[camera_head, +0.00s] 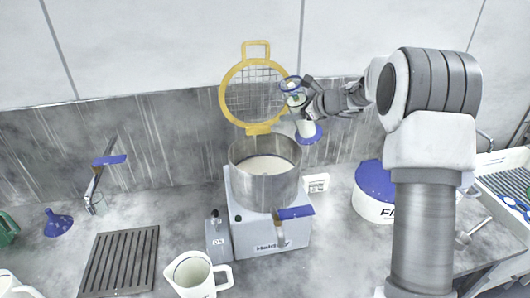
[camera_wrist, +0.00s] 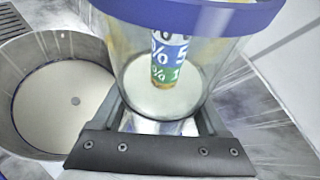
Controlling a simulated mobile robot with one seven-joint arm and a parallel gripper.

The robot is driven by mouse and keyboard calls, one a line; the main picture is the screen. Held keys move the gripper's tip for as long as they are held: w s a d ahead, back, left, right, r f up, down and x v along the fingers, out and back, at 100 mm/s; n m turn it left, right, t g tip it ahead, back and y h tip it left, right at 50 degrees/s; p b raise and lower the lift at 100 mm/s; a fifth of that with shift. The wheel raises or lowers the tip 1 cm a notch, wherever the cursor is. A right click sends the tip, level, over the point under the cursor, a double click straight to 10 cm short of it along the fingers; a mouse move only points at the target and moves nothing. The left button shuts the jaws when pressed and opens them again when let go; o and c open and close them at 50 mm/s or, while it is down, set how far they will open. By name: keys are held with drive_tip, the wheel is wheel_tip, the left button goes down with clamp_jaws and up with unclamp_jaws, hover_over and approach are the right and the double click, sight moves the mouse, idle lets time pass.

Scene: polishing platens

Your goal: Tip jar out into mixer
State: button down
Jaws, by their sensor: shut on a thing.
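The mixer is a steel bowl (camera_head: 265,183) on a grey base (camera_head: 285,240), with pale material in the bowl. The bowl also shows at the left of the wrist view (camera_wrist: 75,58). My gripper (camera_head: 304,100) is shut on a clear jar (camera_head: 291,85) above the bowl's right rear side. In the wrist view the jar (camera_wrist: 207,70) has a blue rim, a printed label with blue and green bands and whitish material inside. The jar is beside the bowl in that view. Its exact tilt is hard to tell.
A yellow mesh guard (camera_head: 227,97) stands raised behind the bowl, close to the jar. A blue disc (camera_head: 309,136) shows below my gripper. A white tub with a blue lid (camera_head: 376,180) stands right of the mixer. A white jug (camera_head: 193,277) and dark slotted rack (camera_head: 118,262) are at front left.

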wheel_tip(320, 180, down, 4)
drive_tip(key=n+t+h+b, duration=0.1)
drive_tip(key=n+h+b, duration=0.1)
drive_tip(key=b, duration=0.4)
drive_tip(key=shift+a, duration=0.15)
drive_tip(key=shift+n+h+b, duration=0.3)
drive_tip(key=shift+b, duration=0.1)
drive_tip(key=shift+w+d+r, duration=0.1)
drive_tip(key=shift+w+d, duration=0.05)
drive_tip(key=shift+d, duration=0.1)
drive_tip(key=shift+r, duration=0.15)
